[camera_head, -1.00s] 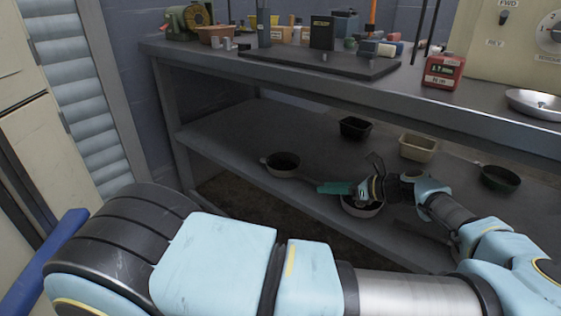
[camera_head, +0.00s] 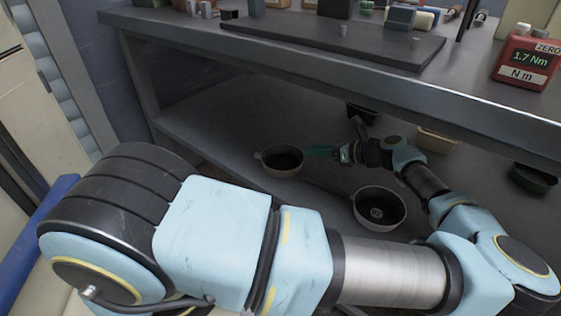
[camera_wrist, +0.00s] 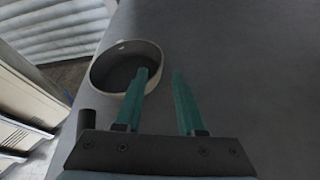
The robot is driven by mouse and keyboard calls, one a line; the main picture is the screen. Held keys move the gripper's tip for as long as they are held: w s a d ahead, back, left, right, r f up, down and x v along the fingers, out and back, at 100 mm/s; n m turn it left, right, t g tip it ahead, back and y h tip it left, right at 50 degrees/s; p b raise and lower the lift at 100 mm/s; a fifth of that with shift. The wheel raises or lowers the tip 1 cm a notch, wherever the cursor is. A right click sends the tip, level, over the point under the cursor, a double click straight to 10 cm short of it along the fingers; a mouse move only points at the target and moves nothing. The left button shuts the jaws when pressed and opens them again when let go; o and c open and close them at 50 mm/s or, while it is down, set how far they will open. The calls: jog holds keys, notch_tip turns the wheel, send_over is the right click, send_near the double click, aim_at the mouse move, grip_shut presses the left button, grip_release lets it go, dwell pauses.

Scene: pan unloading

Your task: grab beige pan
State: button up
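A round pan with a beige rim and a dark inside (camera_head: 282,161) sits near the front edge of the lower shelf. It also shows in the wrist view (camera_wrist: 114,72), at the upper left. My gripper (camera_head: 312,151) is just right of this pan in the head view. In the wrist view my gripper (camera_wrist: 158,71) has its two green fingers apart with nothing between the tips. The left finger overlaps the pan's right rim and inside. I cannot tell whether it touches the pan.
A dark pan (camera_head: 533,178) is at the right of the shelf. A beige tray (camera_head: 437,141) and a dark container (camera_head: 362,113) stand farther back, partly hidden. The worktop edge (camera_head: 330,80) hangs over the shelf. The shelf right of my fingers is bare in the wrist view.

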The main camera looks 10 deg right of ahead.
aim_at(279, 160)
jog(key=shift+x, duration=2.9)
grip_shut()
